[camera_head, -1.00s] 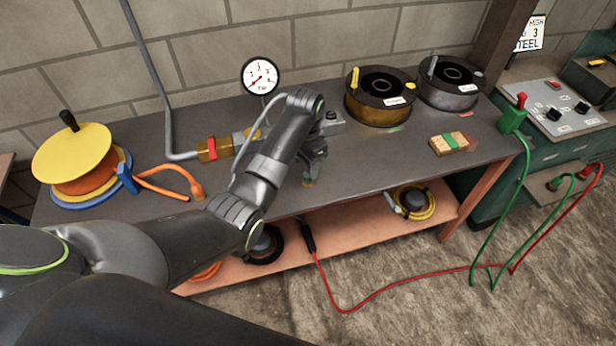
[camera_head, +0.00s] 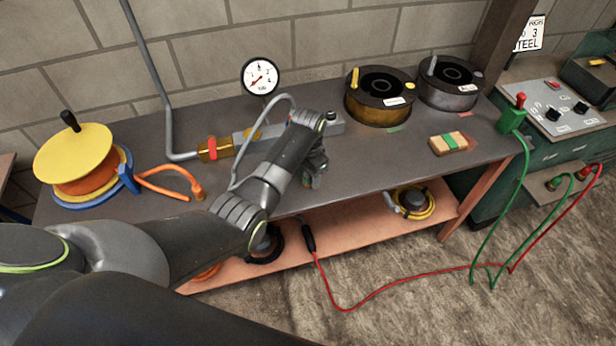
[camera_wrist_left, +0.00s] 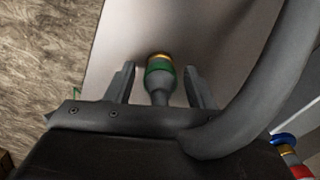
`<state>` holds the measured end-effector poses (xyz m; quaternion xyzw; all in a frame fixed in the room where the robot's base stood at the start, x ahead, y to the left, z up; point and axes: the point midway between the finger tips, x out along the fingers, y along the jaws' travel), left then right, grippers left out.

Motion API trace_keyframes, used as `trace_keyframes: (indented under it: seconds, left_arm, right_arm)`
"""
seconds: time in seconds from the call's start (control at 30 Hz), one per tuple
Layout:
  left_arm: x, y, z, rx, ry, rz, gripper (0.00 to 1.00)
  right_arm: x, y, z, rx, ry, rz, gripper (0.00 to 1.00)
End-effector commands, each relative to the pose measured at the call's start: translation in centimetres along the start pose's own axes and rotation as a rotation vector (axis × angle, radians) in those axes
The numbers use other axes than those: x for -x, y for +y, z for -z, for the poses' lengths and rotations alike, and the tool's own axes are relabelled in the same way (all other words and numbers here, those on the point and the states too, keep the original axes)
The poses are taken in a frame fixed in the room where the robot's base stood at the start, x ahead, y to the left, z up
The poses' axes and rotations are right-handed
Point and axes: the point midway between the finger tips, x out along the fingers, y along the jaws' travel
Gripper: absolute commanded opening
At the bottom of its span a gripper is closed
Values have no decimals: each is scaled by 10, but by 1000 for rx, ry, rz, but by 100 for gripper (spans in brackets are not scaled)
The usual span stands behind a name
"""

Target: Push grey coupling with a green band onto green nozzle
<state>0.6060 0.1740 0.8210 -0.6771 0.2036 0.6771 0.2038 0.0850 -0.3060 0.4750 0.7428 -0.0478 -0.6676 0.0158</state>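The grey coupling with a green band (camera_wrist_left: 159,72) shows in the left wrist view, with a brass-coloured end and a narrower grey neck toward the gripper. My left gripper (camera_wrist_left: 161,72) is open, one finger on each side of the coupling, with visible gaps. I cannot make out the green nozzle. My right gripper is not in view.
A grey hose (camera_head: 240,165) loops beside my left arm and fills the right of the wrist view. A brass fitting with a red band (camera_head: 212,148), a gauge (camera_head: 261,77), spools (camera_head: 380,108) and a green-banded bundle (camera_head: 450,143) stand around.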

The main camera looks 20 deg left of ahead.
Motion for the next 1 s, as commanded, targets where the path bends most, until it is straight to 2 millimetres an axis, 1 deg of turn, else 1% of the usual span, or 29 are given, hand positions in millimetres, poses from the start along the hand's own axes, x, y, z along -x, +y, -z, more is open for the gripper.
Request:
trace_keyframes:
  seconds: [0.03, 0.2, 0.27, 0.47, 0.57, 0.67, 1.0]
  left_arm:
    - [0, 0, 0, 0, 0, 0, 42]
    - [0, 0, 0, 0, 0, 0, 19]
    - [0, 0, 0, 0, 0, 0, 12]
    - [1, 0, 0, 0, 1, 0, 12]
    - [5, 0, 1, 0, 2, 1, 12]
    - [17, -1, 1, 0, 4, 2, 12]
    - [81, -1, 1, -1, 5, 2, 12]
  right_arm:
    - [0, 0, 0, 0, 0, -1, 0]
    - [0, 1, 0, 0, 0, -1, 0]
    - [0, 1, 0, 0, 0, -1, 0]
    - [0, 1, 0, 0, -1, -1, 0]
    - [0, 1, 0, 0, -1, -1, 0]
    - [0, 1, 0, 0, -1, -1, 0]
    - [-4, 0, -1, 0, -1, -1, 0]
